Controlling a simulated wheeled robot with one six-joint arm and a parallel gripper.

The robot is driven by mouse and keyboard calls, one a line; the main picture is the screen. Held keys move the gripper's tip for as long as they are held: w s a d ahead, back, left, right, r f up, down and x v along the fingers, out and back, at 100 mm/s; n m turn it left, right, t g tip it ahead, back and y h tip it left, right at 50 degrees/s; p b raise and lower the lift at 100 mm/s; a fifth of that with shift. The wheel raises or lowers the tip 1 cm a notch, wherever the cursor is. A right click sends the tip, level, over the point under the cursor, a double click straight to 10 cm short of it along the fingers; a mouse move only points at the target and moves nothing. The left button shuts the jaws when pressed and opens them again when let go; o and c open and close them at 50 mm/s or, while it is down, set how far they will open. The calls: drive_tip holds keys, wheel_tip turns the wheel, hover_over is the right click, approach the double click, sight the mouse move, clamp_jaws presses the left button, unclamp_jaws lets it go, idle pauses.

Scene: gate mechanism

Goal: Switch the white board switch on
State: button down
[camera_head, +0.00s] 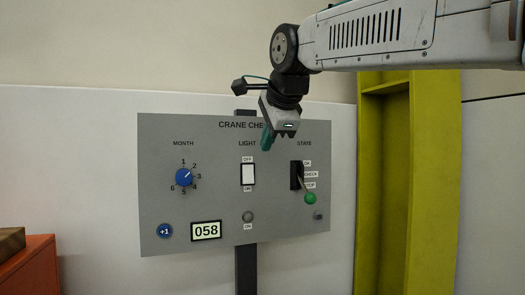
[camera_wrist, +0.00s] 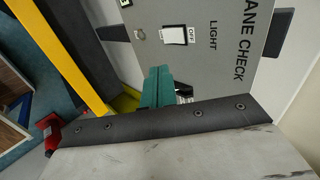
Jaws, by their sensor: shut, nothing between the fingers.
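The white board switch (camera_head: 248,175) is a white rocker in a black frame on the grey panel, under the label LIGHT, with OFF above it and ON below. It also shows in the wrist view (camera_wrist: 174,35), near the top. A round grey lamp (camera_head: 248,217) marked ON sits below the switch and looks unlit. My gripper (camera_head: 267,143) is in front of the panel, above and a little right of the switch, apart from it in the picture. Its green fingers (camera_wrist: 157,85) are shut and empty in the wrist view. Its exact distance from the panel is hard to tell.
The grey panel (camera_head: 152,135) also carries a blue month dial (camera_head: 184,177), a blue +1 button (camera_head: 165,231), a display reading 058 (camera_head: 206,231) and a green-knobbed state lever (camera_head: 310,198). A yellow-green post (camera_head: 437,190) stands right. An orange box (camera_head: 36,268) is at lower left.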

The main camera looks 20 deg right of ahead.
idle(0.3)
drive_tip(key=s+d+f+n+g, duration=0.2)
drive_tip(key=s+f+n+g, duration=0.2)
drive_tip(key=s+f+n, duration=0.5)
drive_tip(key=s+d+f+n+g, duration=0.3)
drive_tip(key=s+f+n, duration=0.5)
drive_tip(key=s+f, duration=1.2)
wheel_tip(320, 180, down, 5)
drive_tip(key=shift+r+n+g, duration=0.2)
drive_tip(key=shift+n+g, duration=0.2)
drive_tip(key=shift+s+d, duration=0.1)
drive_tip(key=shift+d, duration=0.55)
